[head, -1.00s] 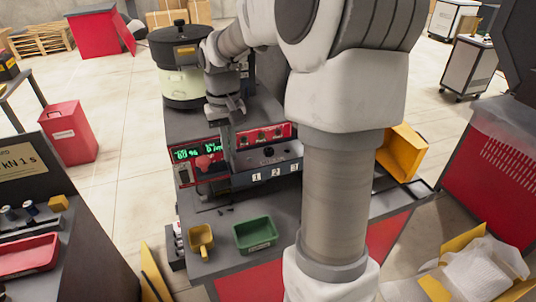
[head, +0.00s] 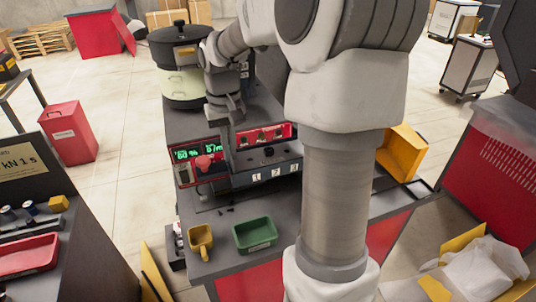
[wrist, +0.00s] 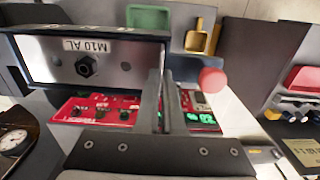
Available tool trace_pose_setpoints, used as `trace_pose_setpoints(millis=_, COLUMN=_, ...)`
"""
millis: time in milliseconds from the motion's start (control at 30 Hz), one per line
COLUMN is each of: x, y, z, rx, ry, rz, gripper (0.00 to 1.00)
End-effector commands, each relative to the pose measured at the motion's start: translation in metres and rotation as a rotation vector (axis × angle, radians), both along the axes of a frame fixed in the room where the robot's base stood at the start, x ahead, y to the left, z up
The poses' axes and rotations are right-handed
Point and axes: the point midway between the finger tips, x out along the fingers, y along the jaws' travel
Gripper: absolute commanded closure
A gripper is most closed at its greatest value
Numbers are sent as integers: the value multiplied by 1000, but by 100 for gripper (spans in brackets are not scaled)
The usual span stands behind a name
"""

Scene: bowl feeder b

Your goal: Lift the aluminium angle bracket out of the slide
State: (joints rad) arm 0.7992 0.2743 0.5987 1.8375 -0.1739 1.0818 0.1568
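My gripper (head: 227,148) points down at the left end of the grey block with labels 1, 2 and 3 (head: 262,175), in front of the red control panel (head: 262,136). In the wrist view my gripper's two fingers (wrist: 163,92) are close together, with a narrow gap low between them. Whether they pinch something thin is unclear. Beside them is a grey metal housing (wrist: 120,72) with an "M10 AL" label and a dark round fitting. I cannot make out the aluminium angle bracket or the slide's inside; the fingers and the housing may hide them.
A red knob (head: 203,162) stands close left of the fingers. A green tray (head: 254,234) and a yellow scoop (head: 200,240) lie on the front bench, with small dark parts behind them. The lidded bowl (head: 180,85) stands behind the panel. A yellow bin (head: 402,152) is at right.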

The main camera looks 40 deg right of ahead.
Motion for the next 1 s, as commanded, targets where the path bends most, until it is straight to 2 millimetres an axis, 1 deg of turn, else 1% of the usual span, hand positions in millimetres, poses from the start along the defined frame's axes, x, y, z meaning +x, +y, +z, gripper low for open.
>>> trace_pose_setpoints(millis=1000, x=0, y=0, z=40, rx=0, ry=-1, rz=0, gripper=100)
